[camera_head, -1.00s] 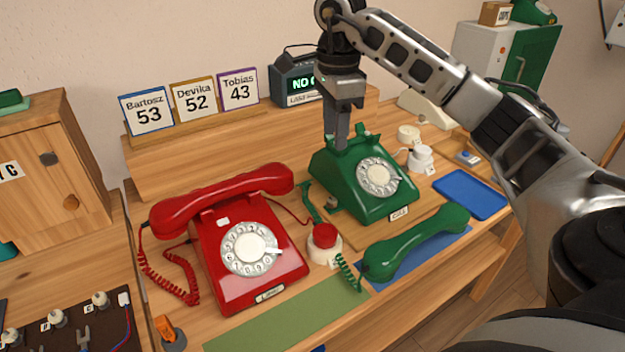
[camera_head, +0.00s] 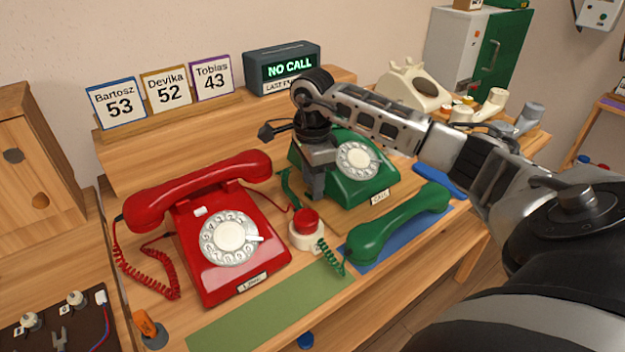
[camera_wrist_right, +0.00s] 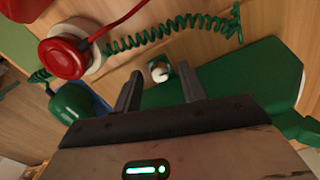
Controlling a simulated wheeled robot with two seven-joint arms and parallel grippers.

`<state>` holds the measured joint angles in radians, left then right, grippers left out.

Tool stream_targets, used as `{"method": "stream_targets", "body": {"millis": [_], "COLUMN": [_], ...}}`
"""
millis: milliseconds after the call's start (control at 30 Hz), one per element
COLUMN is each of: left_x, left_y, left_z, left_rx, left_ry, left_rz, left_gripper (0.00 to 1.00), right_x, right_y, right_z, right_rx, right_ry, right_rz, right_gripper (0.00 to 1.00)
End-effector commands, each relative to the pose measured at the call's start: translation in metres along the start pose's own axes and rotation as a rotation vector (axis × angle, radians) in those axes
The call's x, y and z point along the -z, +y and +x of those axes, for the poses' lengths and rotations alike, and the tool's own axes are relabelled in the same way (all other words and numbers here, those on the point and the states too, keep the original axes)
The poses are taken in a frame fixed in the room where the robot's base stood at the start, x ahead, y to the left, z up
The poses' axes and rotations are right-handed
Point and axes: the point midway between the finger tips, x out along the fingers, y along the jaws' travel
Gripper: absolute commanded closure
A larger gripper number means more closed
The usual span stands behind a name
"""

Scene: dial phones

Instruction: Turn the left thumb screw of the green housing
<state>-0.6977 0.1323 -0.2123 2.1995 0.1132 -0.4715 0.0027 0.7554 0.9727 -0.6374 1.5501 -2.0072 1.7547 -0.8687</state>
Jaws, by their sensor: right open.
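The green housing (camera_head: 365,190) is a green dial phone body on a wooden board, partly hidden behind my right arm. My right gripper (camera_head: 315,194) points down at its left side. In the right wrist view the gripper (camera_wrist_right: 159,73) is open, with its two fingers apart. A small pale thumb screw (camera_wrist_right: 159,71) on a green tab shows between the fingertips, beside the green housing (camera_wrist_right: 235,78). I cannot tell whether the fingers touch it. In the head view this screw is hidden by the gripper. My left gripper is not in view.
A red button (camera_head: 306,222) on a white base stands just left of the gripper, with a coiled green cord (camera_wrist_right: 180,25) near it. The green handset (camera_head: 400,222) lies in front on a blue mat. A red phone (camera_head: 225,235) stands left.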

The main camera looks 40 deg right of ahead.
Motion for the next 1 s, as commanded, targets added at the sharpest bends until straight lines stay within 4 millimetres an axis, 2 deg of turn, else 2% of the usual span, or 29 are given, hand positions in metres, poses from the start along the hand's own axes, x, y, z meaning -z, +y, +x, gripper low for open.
{"method": "stream_targets", "body": {"millis": [300, 433, 467, 767, 1000], "left_x": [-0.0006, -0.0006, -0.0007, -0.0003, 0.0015], "left_y": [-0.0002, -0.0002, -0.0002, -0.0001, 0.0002], "left_z": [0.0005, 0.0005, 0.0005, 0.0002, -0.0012], "left_rx": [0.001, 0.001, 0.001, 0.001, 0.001], "left_ry": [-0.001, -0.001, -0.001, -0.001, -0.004], "left_rz": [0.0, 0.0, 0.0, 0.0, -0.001], "left_gripper": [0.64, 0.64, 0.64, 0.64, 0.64], "right_x": [-0.0001, -0.0002, -0.0002, -0.0002, -0.0001], "right_y": [0.0002, 0.0002, 0.0002, 0.0002, 0.0001], "right_z": [0.0028, 0.0026, 0.0026, 0.0021, 0.0011], "right_rx": [-0.001, -0.001, -0.001, -0.001, -0.002], "right_ry": [0.0, 0.0, 0.0, 0.0, -0.001], "right_rz": [0.0, 0.0, -0.001, 0.018, 0.125], "right_gripper": [0.59, 0.95, 1.0, 1.0, 1.0]}}
